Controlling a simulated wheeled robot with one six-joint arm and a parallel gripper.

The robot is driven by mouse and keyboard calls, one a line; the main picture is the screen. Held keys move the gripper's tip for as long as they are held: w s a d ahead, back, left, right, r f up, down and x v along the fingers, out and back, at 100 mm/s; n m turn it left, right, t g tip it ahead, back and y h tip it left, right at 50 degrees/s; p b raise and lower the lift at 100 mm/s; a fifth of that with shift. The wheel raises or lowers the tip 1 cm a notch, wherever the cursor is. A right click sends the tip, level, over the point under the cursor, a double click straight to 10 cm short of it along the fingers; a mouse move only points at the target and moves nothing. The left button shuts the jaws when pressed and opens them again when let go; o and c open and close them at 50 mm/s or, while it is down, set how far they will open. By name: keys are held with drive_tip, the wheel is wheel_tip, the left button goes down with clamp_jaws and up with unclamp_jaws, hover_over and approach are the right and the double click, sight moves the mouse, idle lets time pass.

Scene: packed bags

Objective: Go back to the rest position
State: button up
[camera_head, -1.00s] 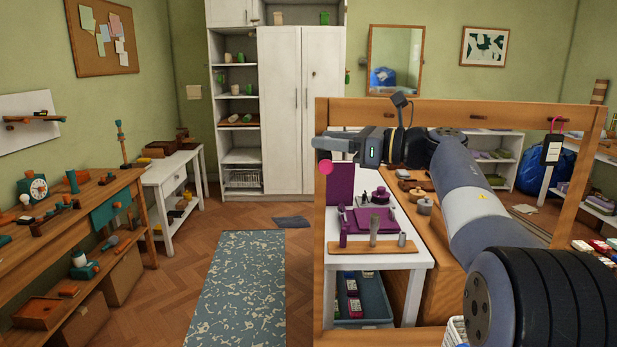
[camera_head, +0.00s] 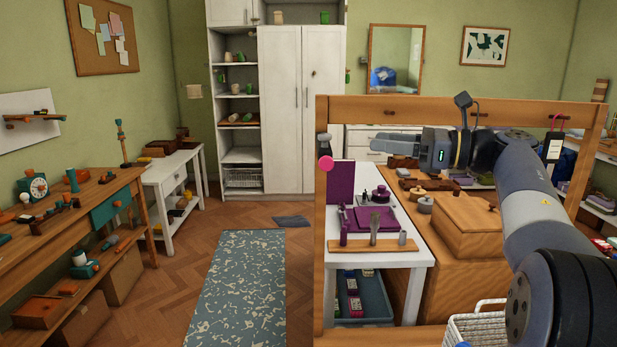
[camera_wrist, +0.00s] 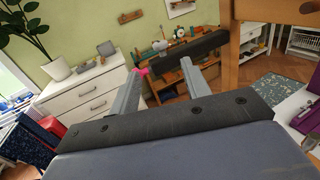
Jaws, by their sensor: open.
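My gripper (camera_head: 378,143) is raised above the white table in the head view, pointing left, near the wooden frame's left post. In the wrist view my gripper (camera_wrist: 172,72) has its two fingers apart with nothing held between them. My grey arm reaches in from the lower right behind it.
A wooden frame (camera_head: 430,108) stands around the arm's area. The white table (camera_head: 412,250) holds purple items and grey cylinders. A wooden box (camera_head: 468,228) and a white wire basket (camera_head: 475,330) are under the arm.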

sight(323, 137)
drive_tip(key=shift+t, duration=0.3)
drive_tip(key=x, duration=1.1)
drive_tip(key=shift+s+f, duration=0.15)
drive_tip(key=shift+f, duration=0.1)
drive_tip(key=shift+s+m+t+h+b, duration=0.2)
drive_tip(key=shift+m+t+h+b, duration=0.45)
drive_tip(key=shift+m+t, duration=0.3)
drive_tip(key=shift+s+a+r+m+t+h+b, duration=0.1)
drive_tip(key=shift+m+t+h+b, duration=0.4)
drive_tip(key=shift+m+t+h, duration=0.35)
drive_tip(key=shift+a+m+t+h+b, duration=0.1)
drive_tip(key=shift+m+t+h+b, duration=0.35)
drive_tip(key=shift+t, duration=0.55)
drive_tip(key=shift+a+r+m+t+h, duration=0.1)
drive_tip(key=shift+m+t+h, duration=0.9)
drive_tip(key=shift+m+h, duration=0.15)
drive_tip(key=shift+s+a+m+t+h+p, duration=0.1)
drive_tip(key=shift+m+t+h+p, duration=0.25)
drive_tip(key=shift+m+t+h, duration=0.55)
drive_tip(key=h+p, duration=0.1)
drive_tip(key=p, duration=0.1)
drive_tip(key=m+h+p, duration=0.1)
drive_tip(key=h+p, duration=0.1)
drive_tip(key=shift+r+m+t, duration=0.2)
drive_tip(key=shift+m+t, duration=0.1)
